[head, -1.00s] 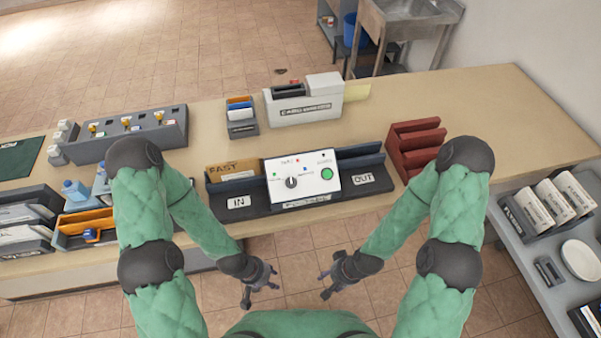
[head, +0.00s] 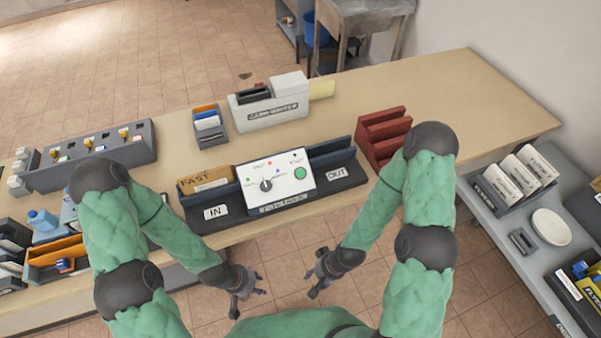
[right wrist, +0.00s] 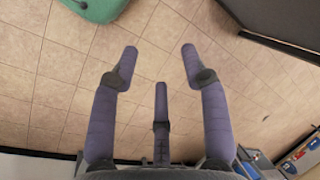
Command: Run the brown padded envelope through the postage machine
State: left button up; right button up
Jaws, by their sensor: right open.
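The brown padded envelope (head: 206,180), marked FAST, stands in the IN side of the postage machine in the head view. The postage machine (head: 275,178) has a white panel with a dark knob, a green button and small coloured lights, between IN and OUT trays. The OUT tray (head: 335,173) looks empty. My left gripper (head: 248,292) hangs in front of the counter, below the machine; its fingers look spread, but I cannot tell its opening surely. My right gripper (head: 316,282) is open and empty in front of the counter; its spread fingers (right wrist: 160,65) show over the floor in the right wrist view.
A red slotted rack (head: 383,135) stands right of the machine. A white-and-grey device (head: 270,105) and a small card holder (head: 209,125) stand behind it. Bare counter lies at the back right.

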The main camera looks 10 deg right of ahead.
grip_shut()
dwell(1.3)
